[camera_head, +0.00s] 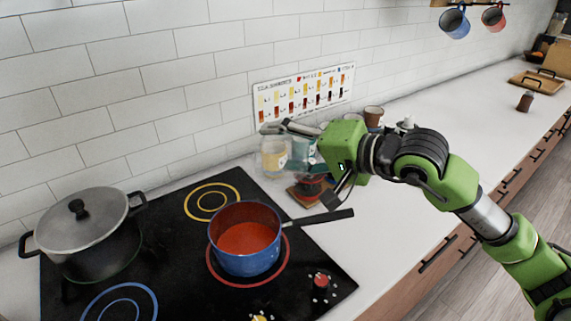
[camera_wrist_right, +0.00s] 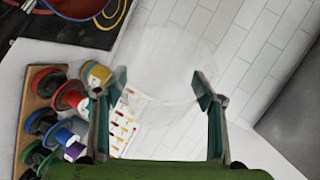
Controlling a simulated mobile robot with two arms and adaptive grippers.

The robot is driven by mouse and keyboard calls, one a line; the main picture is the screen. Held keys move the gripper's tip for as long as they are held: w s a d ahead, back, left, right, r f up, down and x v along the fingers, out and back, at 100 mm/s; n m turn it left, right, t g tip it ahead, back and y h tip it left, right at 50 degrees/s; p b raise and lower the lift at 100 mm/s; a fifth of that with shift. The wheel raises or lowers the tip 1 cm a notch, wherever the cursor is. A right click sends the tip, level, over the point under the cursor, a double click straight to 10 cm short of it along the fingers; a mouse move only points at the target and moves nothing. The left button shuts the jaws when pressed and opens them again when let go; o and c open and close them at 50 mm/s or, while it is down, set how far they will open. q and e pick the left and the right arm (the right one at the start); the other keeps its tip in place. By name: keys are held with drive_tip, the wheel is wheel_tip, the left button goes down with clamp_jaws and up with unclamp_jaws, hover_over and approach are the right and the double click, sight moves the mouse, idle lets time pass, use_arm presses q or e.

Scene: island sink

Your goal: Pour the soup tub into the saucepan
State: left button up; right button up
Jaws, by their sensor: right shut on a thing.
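The soup tub (camera_head: 273,158) is a clear, see-through tub, and it also shows faintly in the right wrist view (camera_wrist_right: 175,62). My right gripper (camera_head: 291,152) is shut on it, left of the green wrist, above the counter just behind the saucepan. No soup is plainly visible in the tub. The saucepan (camera_head: 244,258) is blue with a dark handle pointing right. It stands on the red-ringed burner, and red soup (camera_head: 243,239) lies in it. Part of it shows at the top left of the wrist view (camera_wrist_right: 76,9). My left gripper is out of view.
A lidded grey pot (camera_head: 82,235) stands at the left of the black hob (camera_head: 177,278). A wooden rack (camera_wrist_right: 41,103) of coloured-lid jars stands beneath the right gripper. Mugs hang at the upper right. The counter (camera_head: 455,110) further right is mostly clear.

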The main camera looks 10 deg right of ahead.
drive_tip(key=shift+s+a+r+n+t+b, duration=0.15)
drive_tip(key=shift+s+n+t+b, duration=0.45)
drive_tip(key=shift+b, duration=1.4)
drive_tip(key=shift+a+r+n+b, duration=0.15)
drive_tip(key=shift+n+b, duration=0.15)
drive_tip(key=shift+b, duration=0.15)
drive_tip(key=shift+r, duration=0.15)
